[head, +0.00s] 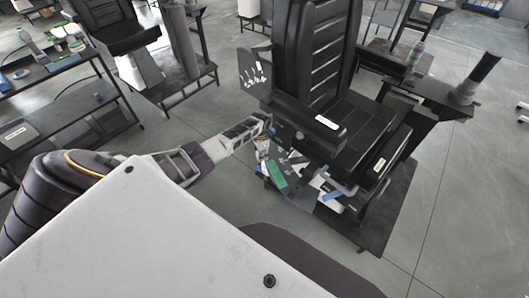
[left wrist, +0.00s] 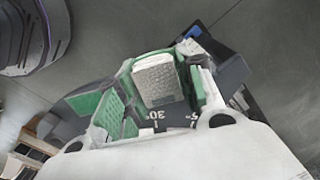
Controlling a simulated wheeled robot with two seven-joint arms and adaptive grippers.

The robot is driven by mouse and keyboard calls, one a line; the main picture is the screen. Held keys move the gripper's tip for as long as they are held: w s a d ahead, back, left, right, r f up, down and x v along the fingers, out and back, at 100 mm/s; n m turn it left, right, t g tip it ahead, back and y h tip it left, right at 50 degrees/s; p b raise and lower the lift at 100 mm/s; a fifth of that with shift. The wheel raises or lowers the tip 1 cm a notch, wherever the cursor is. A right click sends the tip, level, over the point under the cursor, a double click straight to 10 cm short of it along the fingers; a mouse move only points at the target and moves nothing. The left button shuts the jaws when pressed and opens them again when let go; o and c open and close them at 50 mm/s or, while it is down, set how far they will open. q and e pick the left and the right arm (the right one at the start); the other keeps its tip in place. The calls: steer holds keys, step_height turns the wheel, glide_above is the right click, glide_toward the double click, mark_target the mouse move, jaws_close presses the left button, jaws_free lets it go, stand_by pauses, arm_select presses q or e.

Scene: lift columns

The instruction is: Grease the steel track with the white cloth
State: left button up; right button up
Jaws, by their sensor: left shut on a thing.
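My left gripper (head: 265,124) reaches in from the left, in front of the black seat-shaped unit, beside its left armrest. In the left wrist view my left gripper (left wrist: 155,100) has green-padded fingers and is shut on a pale, textured piece that looks like the white cloth (left wrist: 158,78). The cloth is too small to make out in the head view. I cannot pick out the steel track with certainty in either view. My right gripper is not in view.
The black seat-shaped unit (head: 350,125) has a tall ribbed back. Below its front, several small items, one a green box (head: 277,174), lie close under my gripper. A shelf bench (head: 60,85) stands at the left.

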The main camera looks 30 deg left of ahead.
arm_select(q)
steer(key=shift+s+a+r+p, duration=0.25)
steer(key=shift+s+r+p, duration=0.1)
steer(key=shift+s, duration=0.25)
steer(key=shift+s+a+r+p, duration=0.25)
steer(key=shift+s+p, duration=0.05)
steer(key=shift+s, duration=0.3)
steer(key=s+a+p, duration=0.4)
steer(key=s+p, duration=0.2)
steer(key=shift+s+r, duration=0.15)
steer(key=shift+r, duration=0.05)
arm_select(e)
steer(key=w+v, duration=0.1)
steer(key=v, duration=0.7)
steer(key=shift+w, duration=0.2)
arm_select(q)
steer(key=shift+f, duration=0.1)
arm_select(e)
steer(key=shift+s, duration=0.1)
